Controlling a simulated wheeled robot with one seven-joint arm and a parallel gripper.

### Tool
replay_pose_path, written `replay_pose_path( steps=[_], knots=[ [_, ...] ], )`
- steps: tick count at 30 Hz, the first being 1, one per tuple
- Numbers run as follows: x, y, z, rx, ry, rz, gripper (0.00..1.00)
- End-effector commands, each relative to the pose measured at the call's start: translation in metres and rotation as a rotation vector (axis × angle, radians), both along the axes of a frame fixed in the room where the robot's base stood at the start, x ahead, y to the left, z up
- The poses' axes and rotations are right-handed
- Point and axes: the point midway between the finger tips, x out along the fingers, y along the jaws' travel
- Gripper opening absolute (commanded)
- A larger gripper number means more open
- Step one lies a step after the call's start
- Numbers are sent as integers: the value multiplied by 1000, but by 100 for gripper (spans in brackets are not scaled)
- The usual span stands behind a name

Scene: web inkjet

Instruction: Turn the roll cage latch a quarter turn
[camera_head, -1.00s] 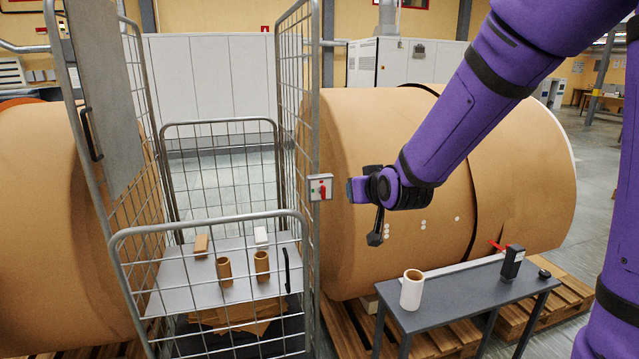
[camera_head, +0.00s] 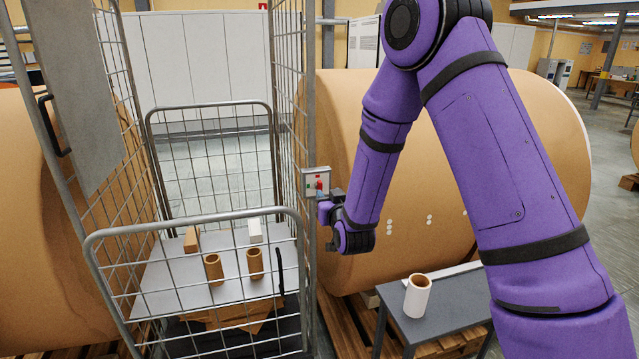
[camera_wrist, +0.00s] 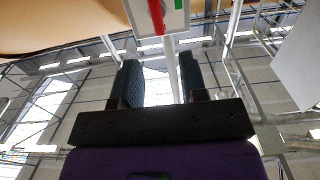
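The roll cage (camera_head: 205,217) stands at the left centre, with wire sides and a low front gate. A small pale latch box (camera_head: 309,180) is fixed to its right front post. The red latch handle (camera_head: 319,184) is on the box's face. In the wrist view the handle (camera_wrist: 156,16) is at the top edge, on the box (camera_wrist: 175,22), roughly in line with the finger gap. My gripper (camera_head: 329,203) is just below and right of the box. In the wrist view its two fingers (camera_wrist: 160,80) are apart with nothing between them. The handle's lower part appears just beyond the fingertips.
A grey bench (camera_head: 450,308) with a white roll (camera_head: 417,296) stands at the right. A large brown paper roll (camera_head: 345,130) is close behind my gripper.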

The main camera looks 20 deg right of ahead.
Motion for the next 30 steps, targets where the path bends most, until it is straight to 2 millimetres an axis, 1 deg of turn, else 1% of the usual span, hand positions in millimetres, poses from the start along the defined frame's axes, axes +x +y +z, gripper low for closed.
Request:
replay_pose_path(
  steps=[3, 9, 15, 20, 28, 29, 30],
  knots=[
    [22, 0, 0, 0, -1, -1, 39],
    [57, -1, 0, 1, 0, -2, 39],
    [80, -1, 0, 1, 0, -1, 39],
    [87, 0, 0, 0, 1, -1, 39],
    [88, 0, 0, 0, 1, -1, 39],
    [88, 0, 0, 0, 1, -1, 32],
    [88, 0, 0, 0, 1, 0, 23]
  ],
)
